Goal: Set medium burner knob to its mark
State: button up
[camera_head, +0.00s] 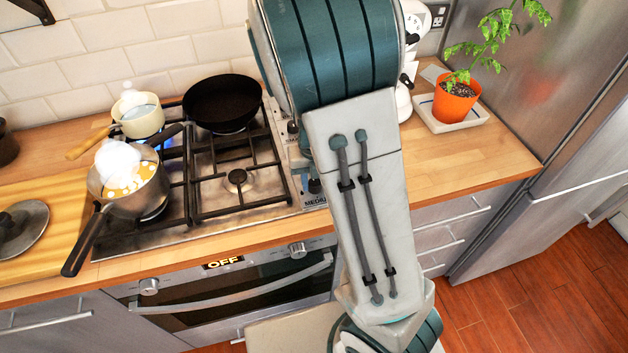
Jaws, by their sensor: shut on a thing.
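The gas hob (215,210) lies at the left of the counter. Its knob strip is along the right side, mostly behind my arm. A "MEDIU..." label (315,201) shows partly at the strip's front end. The medium burner knob (314,186) is a small dark piece just above that label, largely covered. Its pointer and mark are hidden. Part of my gripper (303,163) shows at the left edge of my arm, over the strip. It is shut on the knob, though its fingertips are mostly hidden.
A black frying pan (222,101), a cream pot (142,120) and a steaming saucepan (140,195) stand on the hob, with blue flame at the left. The oven (250,290) below reads "OFF". A potted plant (456,100) stands on the right counter, which is otherwise mostly clear.

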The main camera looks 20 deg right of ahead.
jog(key=shift+m, duration=0.7)
jog(key=shift+f, duration=0.25)
jog(key=shift+m, duration=0.6)
jog(key=o, duration=0.9)
notch_tip(320, 180, up, 7)
jog(key=p, duration=0.9)
jog(key=shift+r, duration=0.15)
